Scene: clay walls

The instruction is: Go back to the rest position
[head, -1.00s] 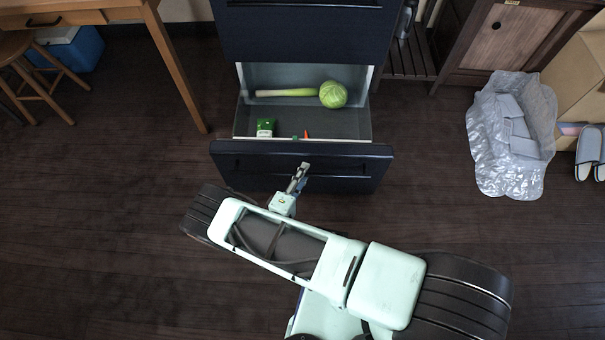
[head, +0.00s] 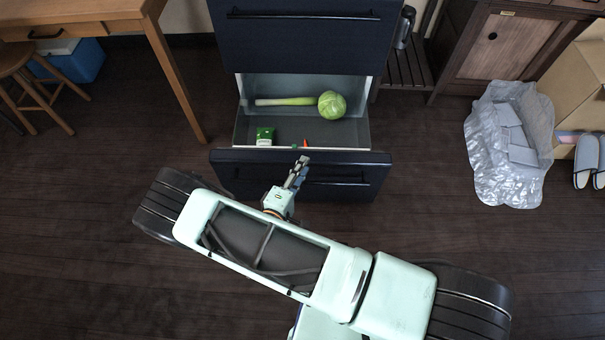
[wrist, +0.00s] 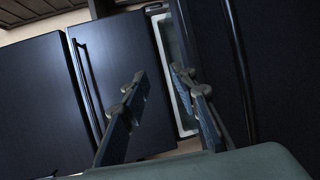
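My gripper (head: 301,163) shows in the head view just in front of the open drawer (head: 350,156) of a dark blue fridge, near the top edge of the drawer front. In the wrist view its two fingers (wrist: 158,76) stand apart with nothing between them. Whether the gripper touches the drawer front cannot be told. My arm is bent, with its elbow out to the left over the floor.
The drawer holds a leek (head: 284,102), a cabbage (head: 332,105), a green packet (head: 265,136) and a small orange item (head: 306,143). A wooden table (head: 75,22) and stool (head: 32,62) stand left. A silvery bag (head: 507,172) and slippers (head: 587,160) lie right. Floor is clear around me.

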